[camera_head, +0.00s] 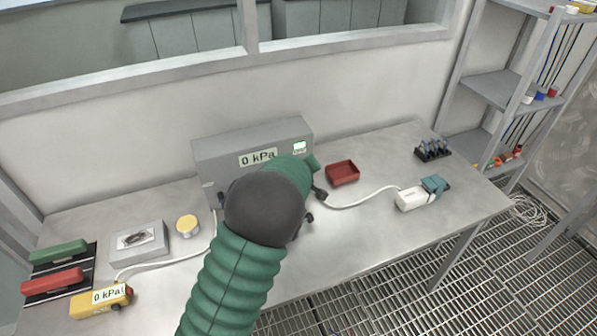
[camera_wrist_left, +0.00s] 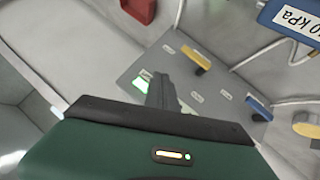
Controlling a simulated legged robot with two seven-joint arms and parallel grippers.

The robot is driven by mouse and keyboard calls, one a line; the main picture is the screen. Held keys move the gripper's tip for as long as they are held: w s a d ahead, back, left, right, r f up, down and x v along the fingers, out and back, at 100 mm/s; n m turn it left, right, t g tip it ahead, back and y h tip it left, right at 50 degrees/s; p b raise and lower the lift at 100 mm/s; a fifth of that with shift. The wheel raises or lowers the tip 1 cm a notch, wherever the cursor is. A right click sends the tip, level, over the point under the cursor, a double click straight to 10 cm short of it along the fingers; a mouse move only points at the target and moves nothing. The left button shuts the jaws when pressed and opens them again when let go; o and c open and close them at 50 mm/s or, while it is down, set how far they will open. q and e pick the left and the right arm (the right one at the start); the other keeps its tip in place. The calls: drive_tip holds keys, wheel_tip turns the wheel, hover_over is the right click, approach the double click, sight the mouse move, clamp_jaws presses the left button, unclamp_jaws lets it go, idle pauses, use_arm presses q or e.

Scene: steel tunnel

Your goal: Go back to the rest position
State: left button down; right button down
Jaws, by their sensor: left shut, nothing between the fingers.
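My left arm comes in from the bottom of the head view, green and ribbed with a dark joint, and covers much of the grey box (camera_head: 215,158) with its "0 kPa" display. My left gripper is hidden behind the arm there. In the left wrist view its dark fingers (camera_wrist_left: 162,92) are shut and empty, in front of a grey panel (camera_wrist_left: 150,62) with a small lit green screen. I cannot tell whether they touch the panel. My right gripper is in neither view.
A red tray (camera_head: 342,173), a white device (camera_head: 410,199) and a black rack (camera_head: 433,150) lie right of the arm. A round yellow tin (camera_head: 187,225), a grey case (camera_head: 140,242) and a yellow gauge (camera_head: 101,300) lie left. White hoses cross the table. A shelf (camera_head: 497,88) stands right.

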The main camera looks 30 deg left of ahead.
use_arm(q)
drive_tip(key=shift+s+a+r, duration=0.15)
drive_tip(key=shift+a, duration=0.05)
drive_tip(key=shift+d, duration=0.2)
drive_tip(key=s+d+f+m+g+h, duration=0.1)
drive_tip(key=s+d+m, duration=0.3)
drive_tip(key=s, duration=0.7)
drive_tip(key=s+d+f+m+g+h, duration=0.1)
drive_tip(key=s+d+f+m+g, duration=0.1)
drive_tip(key=s, duration=0.8)
drive_tip(key=s+d+f+m+g+h, duration=0.2)
drive_tip(key=s+d+m+g, duration=0.2)
drive_tip(key=s, duration=0.7)
drive_tip(key=d+m, duration=0.2)
drive_tip(key=d, duration=0.1)
drive_tip(key=shift+s+d, duration=0.25)
drive_tip(key=shift+s, duration=0.05)
drive_tip(key=shift+s+a, duration=0.1)
drive_tip(key=shift+s, duration=0.1)
drive_tip(key=shift+w, duration=0.1)
